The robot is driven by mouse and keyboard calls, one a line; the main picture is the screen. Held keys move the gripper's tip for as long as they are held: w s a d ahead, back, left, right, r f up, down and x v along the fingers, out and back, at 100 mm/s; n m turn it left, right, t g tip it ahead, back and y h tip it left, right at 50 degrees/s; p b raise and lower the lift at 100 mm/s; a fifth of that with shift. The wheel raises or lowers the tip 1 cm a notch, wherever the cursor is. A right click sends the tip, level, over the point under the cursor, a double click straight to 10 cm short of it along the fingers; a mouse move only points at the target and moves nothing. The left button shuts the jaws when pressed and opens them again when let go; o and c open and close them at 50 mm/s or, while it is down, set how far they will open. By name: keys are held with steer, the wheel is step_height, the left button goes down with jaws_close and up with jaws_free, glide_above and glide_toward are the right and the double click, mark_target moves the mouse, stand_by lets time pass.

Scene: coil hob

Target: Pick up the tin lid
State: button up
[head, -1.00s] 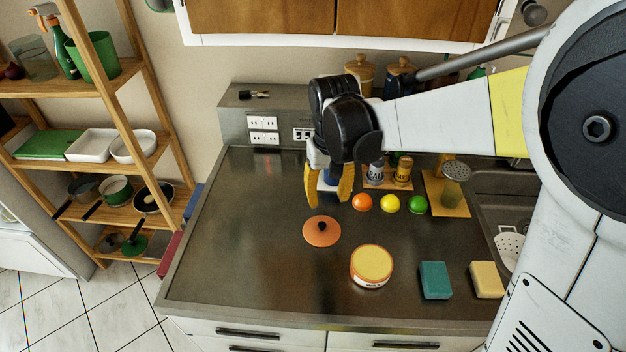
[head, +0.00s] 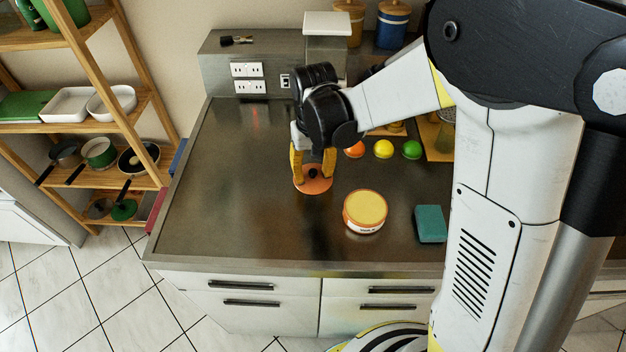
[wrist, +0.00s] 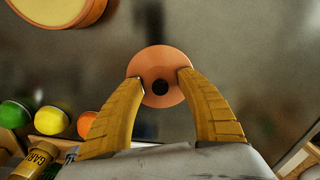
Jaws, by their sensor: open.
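The tin lid (head: 313,185) is a flat orange-copper disc with a small dark knob, lying on the steel counter. It also shows in the wrist view (wrist: 159,64), its knob between the fingertips and a little nearer the palm. My gripper (head: 313,172) is open, its two yellow fingers pointing down at the lid, one on each side of the knob. In the wrist view the fingertips overlap the lid's left and right edges. I cannot tell whether they touch it. Part of the lid is hidden behind the fingers.
A round tin with a yellow top (head: 365,209) stands to the right and nearer the front. Orange (head: 355,149), yellow (head: 383,149) and green (head: 411,149) balls lie behind it. A teal sponge (head: 430,223) lies further right. The counter's left and front areas are clear.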

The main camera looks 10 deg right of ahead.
steer(key=shift+r, duration=0.1)
steer(key=shift+c, duration=0.5)
jaws_close()
steer(key=shift+r, duration=0.15)
